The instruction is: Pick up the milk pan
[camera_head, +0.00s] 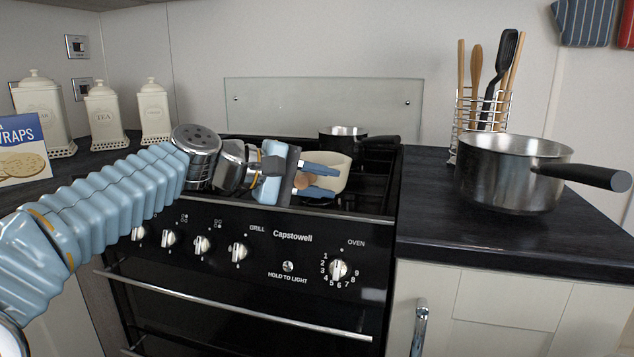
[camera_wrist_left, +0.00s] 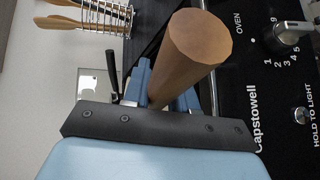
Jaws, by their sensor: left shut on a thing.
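The milk pan appears to be the small cream pan (camera_head: 343,172) with a wooden handle, at the front right of the hob. My left gripper (camera_head: 326,181) comes in from the left with its fingers on either side of that handle and is shut on it. The wooden handle (camera_wrist_left: 192,50) fills the middle of the left wrist view, its round end towards the camera and the blue fingers around it. The fingers hide part of the pan in the head view. I cannot tell whether its base touches the hob. My right gripper is not in view.
A small steel pan (camera_head: 343,135) with a black handle stands just behind. A large steel saucepan (camera_head: 508,180) is on the right worktop, before a wire utensil holder (camera_head: 482,115). Cream canisters (camera_head: 103,115) stand at the left. The worktop's front right (camera_head: 460,228) is clear.

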